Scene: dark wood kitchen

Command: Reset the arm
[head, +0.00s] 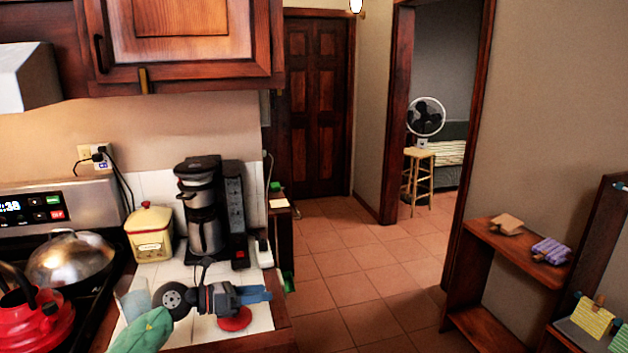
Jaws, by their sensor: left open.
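My left gripper (258,294) is low in the head view, above the front of the white-tiled counter (164,184). Its blue fingers point right, and it is open with nothing seen between the fingers. The wrist behind it hides part of the counter. The coffee maker (233,211) stands upright behind the gripper; a gap between them is hard to judge. My right gripper is not in view.
A yellow canister (149,234) stands left of the coffee maker. A red kettle (38,322) and a domed pan (70,262) are on the stove. A clear cup (132,297) is beside my wrist. Tiled floor (345,262) is open to the right, before a low shelf (512,263).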

